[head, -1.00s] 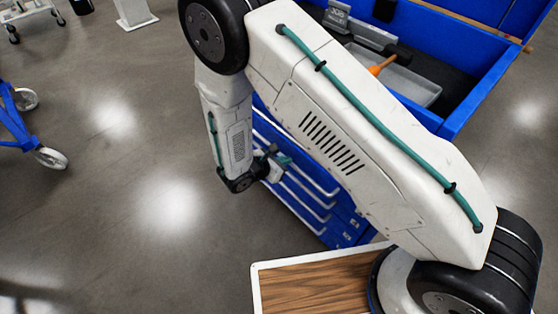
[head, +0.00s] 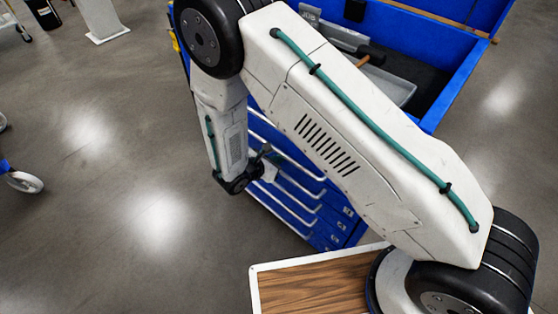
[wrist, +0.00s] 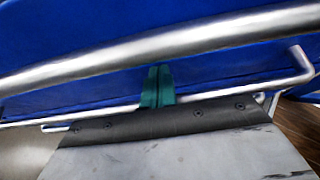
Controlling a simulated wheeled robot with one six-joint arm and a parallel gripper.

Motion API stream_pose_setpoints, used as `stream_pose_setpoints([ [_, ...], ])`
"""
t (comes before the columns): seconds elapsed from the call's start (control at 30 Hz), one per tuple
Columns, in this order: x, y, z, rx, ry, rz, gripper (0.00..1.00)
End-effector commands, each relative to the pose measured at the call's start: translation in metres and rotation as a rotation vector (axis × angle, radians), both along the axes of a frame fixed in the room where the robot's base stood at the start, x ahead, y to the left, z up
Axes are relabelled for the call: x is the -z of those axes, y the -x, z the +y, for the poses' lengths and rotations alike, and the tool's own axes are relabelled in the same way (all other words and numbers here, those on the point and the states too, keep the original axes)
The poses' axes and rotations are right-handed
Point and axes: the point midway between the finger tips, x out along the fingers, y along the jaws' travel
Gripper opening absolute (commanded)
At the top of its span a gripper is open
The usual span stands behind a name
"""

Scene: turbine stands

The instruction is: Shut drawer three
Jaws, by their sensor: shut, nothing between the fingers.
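A blue tool cabinet (head: 340,226) has a stack of drawers with silver bar handles (head: 298,190). My arm hides part of the drawer fronts, and I cannot tell which drawer is number three or how far it stands out. My gripper (head: 268,158) is at the drawer fronts, close to the handles. In the wrist view its teal fingertips (wrist: 157,86) are together and empty, pointing at the blue front (wrist: 100,92). One thick silver handle bar (wrist: 160,47) crosses just beyond the tips, and a thinner bar (wrist: 222,96) runs lower, partly behind the gripper. Contact cannot be told.
The cabinet's open top (head: 458,92) holds a grey tray (head: 398,92) and tools. A wood-topped surface with a white rim (head: 252,290) is at the bottom. A caster wheel (head: 25,182) shows at the far left.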

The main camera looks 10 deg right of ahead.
Motion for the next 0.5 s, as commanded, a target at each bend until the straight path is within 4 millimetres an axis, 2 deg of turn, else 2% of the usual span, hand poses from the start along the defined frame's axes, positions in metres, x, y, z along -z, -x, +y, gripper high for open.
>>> stream_pose_setpoints([
  [0.03, -0.002, -0.006, -0.004, 0.005, 0.003, -0.008, 0.00],
  [0.27, -0.003, -0.006, -0.003, 0.006, 0.003, -0.011, 0.00],
  [0.37, -0.003, -0.002, 0.003, 0.008, 0.002, -0.011, 0.00],
  [0.5, -0.002, 0.010, 0.020, 0.008, 0.000, -0.006, 0.00],
])
